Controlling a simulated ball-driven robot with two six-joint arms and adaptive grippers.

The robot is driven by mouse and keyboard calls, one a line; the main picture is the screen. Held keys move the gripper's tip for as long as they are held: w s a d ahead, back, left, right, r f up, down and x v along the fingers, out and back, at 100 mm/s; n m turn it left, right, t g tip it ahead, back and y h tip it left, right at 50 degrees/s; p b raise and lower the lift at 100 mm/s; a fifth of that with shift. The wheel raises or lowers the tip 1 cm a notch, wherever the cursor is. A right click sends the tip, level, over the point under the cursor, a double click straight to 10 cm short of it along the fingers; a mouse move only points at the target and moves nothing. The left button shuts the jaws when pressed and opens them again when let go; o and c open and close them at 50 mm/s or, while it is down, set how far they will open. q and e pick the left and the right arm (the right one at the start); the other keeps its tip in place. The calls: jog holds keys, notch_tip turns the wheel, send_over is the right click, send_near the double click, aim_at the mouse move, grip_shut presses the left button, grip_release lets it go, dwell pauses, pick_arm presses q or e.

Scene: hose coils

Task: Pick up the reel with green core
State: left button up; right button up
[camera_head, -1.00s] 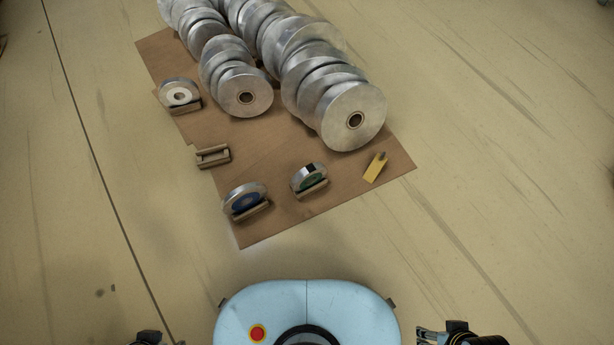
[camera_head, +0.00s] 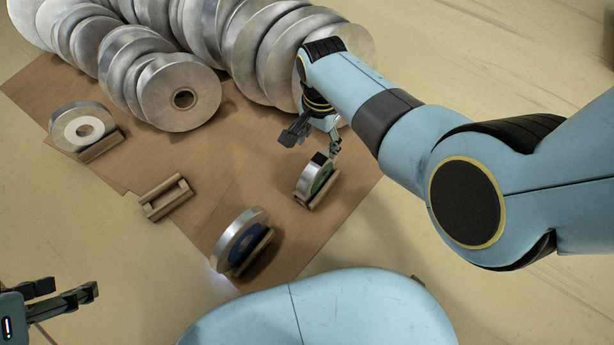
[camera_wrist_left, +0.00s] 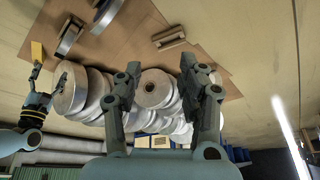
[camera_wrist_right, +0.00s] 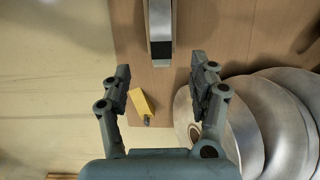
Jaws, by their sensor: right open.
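The reel with the green core (camera_head: 308,183) stands upright in a small wooden cradle on the brown sheet. My right gripper (camera_head: 313,142) is open and empty just above and behind it, apart from it. In the right wrist view, a silver reel rim with a dark patch (camera_wrist_right: 160,28) lies ahead of the open fingers (camera_wrist_right: 160,72), roughly centred between them; its core is hidden there. My left gripper (camera_head: 75,290) is open and empty at the lower left, far from the reel. Its open fingers also show in the left wrist view (camera_wrist_left: 162,75).
A blue-core reel (camera_head: 236,238), a white-core reel (camera_head: 75,125) and an empty cradle (camera_head: 166,197) are on the brown sheet (camera_head: 215,170). Large metal reels (camera_head: 180,92) crowd the back. A yellow block (camera_wrist_right: 142,102) lies on the sheet under my right gripper.

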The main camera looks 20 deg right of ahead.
aim_at(318, 162)
notch_tip(318, 162, down, 4)
jog(key=b, duration=0.3)
jog(key=shift+r, duration=0.15)
jog(key=shift+f+b, duration=0.75)
pick_arm(q)
notch_tip(318, 162, down, 7)
jog(key=w+t, duration=0.1)
jog(key=t, duration=0.5)
jog(key=shift+d, duration=0.15)
pick_arm(e)
jog(key=shift+f, duration=0.1)
